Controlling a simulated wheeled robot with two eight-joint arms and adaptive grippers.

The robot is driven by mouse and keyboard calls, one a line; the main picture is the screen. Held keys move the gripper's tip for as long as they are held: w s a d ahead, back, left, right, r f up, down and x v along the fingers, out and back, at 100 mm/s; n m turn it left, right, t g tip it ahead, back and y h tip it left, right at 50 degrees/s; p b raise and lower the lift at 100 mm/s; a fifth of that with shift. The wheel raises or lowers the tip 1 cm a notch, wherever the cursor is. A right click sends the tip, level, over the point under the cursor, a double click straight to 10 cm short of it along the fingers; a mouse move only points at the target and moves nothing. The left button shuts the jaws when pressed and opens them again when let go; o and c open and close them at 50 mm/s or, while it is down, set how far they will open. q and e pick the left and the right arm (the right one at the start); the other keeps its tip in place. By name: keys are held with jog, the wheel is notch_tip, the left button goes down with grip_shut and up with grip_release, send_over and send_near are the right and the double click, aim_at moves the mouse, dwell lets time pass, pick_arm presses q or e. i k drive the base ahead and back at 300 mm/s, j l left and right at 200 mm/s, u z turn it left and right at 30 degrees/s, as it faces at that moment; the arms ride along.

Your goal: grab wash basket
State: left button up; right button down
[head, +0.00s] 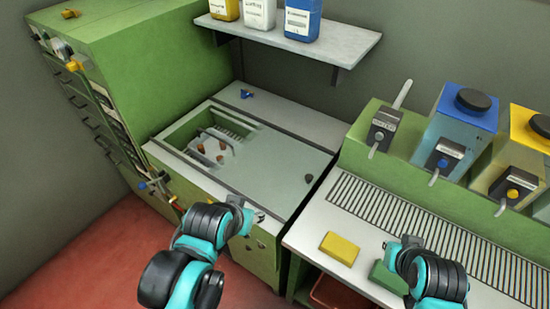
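A pale basket (222,132), which looks like the wash basket, sits in the open left end of the sunken basin (262,150) in the green washing unit. Several small brown corks (222,147) lie in or beside it; I cannot tell which. My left gripper (260,214) is over the unit's front edge, nearer to me than the basket and apart from it. My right gripper (387,244) is over the right counter, far from the basket. Both grippers are small here, and their finger opening is unclear. I see nothing held in either.
A yellow block (339,248) and a green block (388,279) lie on the right counter (310,232), beside a slotted drain. Dispensers (460,130) stand behind it. A shelf (300,42) with bottles hangs above the basin. A tall green cabinet (130,70) stands left.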

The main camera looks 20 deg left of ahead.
aim_at(211, 139)
jog(key=j+z, duration=0.55)
jog(key=z, duration=0.15)
jog(key=j+z, duration=0.3)
jog(key=k+j+z, duration=0.1)
jog(key=j, duration=0.95)
jog(key=k+j+z, duration=0.15)
jog(key=j, duration=0.35)
